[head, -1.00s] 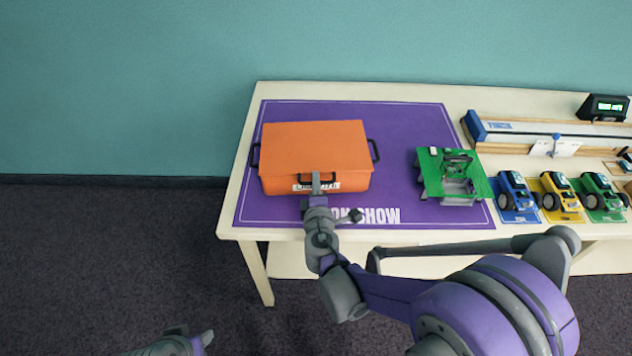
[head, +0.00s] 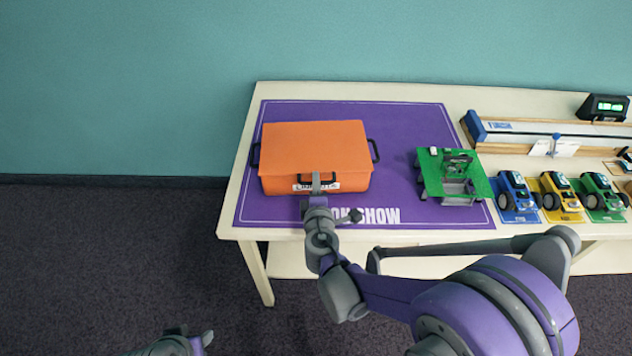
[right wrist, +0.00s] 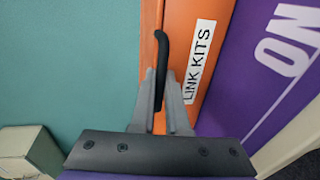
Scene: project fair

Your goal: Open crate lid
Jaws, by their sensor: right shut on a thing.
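The orange crate (head: 315,148) sits on the purple mat at the left of the table, with its lid down. A black handle is on its front, above a white "LINK KITS" label. In the right wrist view the black handle (right wrist: 161,60) runs down between the fingers, beside the label (right wrist: 198,66). My right gripper (head: 316,180) is at the crate's front and shut on this handle; it also shows in the right wrist view (right wrist: 164,92). My left gripper (head: 192,340) shows only partly at the bottom edge, away from the table; its jaws are unclear.
The purple mat (head: 400,130) lies on the cream table (head: 270,95). A green board with a grey mechanism (head: 455,178) stands right of the crate. Further right are blue, yellow and green toy vehicles (head: 556,194) and a long track (head: 550,130). The floor at left is clear.

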